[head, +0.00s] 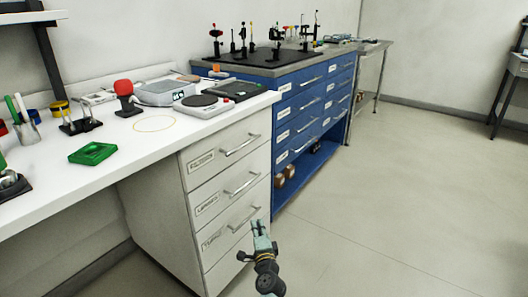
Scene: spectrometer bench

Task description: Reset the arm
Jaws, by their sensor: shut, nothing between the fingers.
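My gripper (260,229) is at the bottom middle of the head view, low in front of the white drawer cabinet (190,213). Its fingers point up in the picture and are shut with nothing between them. It overlaps the edge of the lowest drawer in the picture; I cannot tell whether it touches it. Only the end of my arm shows; the rest is below the frame.
A white bench (60,190) at left holds a green tray (92,153), a red-topped device (124,98) and a scale (202,104). A blue drawer cabinet (310,120) stands behind, with optics mounts on top. The floor (410,200) at right is clear.

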